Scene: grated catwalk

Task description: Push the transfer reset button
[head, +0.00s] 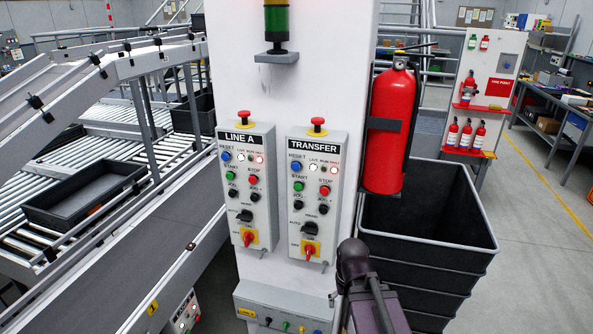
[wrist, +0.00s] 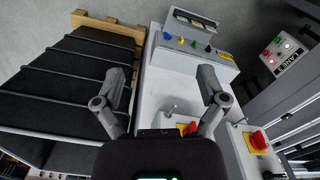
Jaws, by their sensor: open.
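The transfer panel (head: 315,195) is a light grey box on the right of the white column, labelled TRANSFER. Its blue reset button (head: 296,167) is at the upper left, under the label, with lamps to its right. In the wrist view I see a lower red and yellow switch (wrist: 188,128) partly behind my gripper; the reset button is out of sight there. My gripper (wrist: 166,80) is open and empty, its two fingers spread above the lower column area. In the head view, part of my arm shows at the bottom, right of the panel; the fingertips cannot be made out.
The similar LINE A panel (head: 245,190) with its own blue reset button (head: 226,155) stands left of it. A red extinguisher (head: 390,130) hangs on the column's right, above stacked dark bins (head: 440,215). A conveyor (head: 150,240) runs on the left. A lower box (head: 285,312) juts out below.

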